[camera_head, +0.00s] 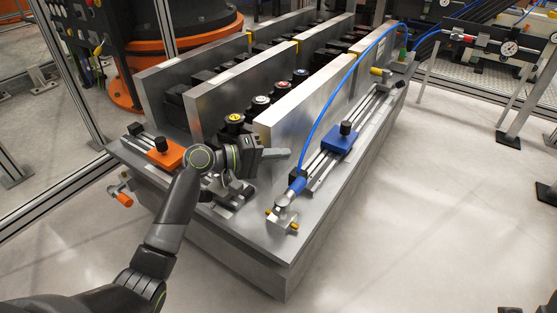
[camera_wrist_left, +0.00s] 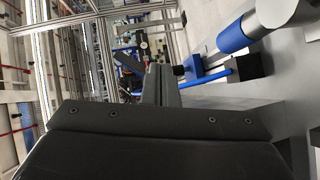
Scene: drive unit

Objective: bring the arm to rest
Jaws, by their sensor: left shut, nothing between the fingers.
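My left arm reaches in from the lower left of the head view, bent at the wrist over the near end of the metal drive unit (camera_head: 262,242). My left gripper (camera_head: 280,153) points right, in front of the near end of the upright metal plates. Its fingers are together with nothing between them. In the left wrist view the shut fingers (camera_wrist_left: 161,84) stick out beyond the dark gripper body.
A blue slide block (camera_head: 340,138) sits on a rail right of my gripper, with a blue hose (camera_head: 325,104) arching above. An orange block (camera_head: 166,153) lies left of my wrist. Upright plates (camera_head: 222,100) stand behind. The floor (camera_head: 420,220) at right is clear.

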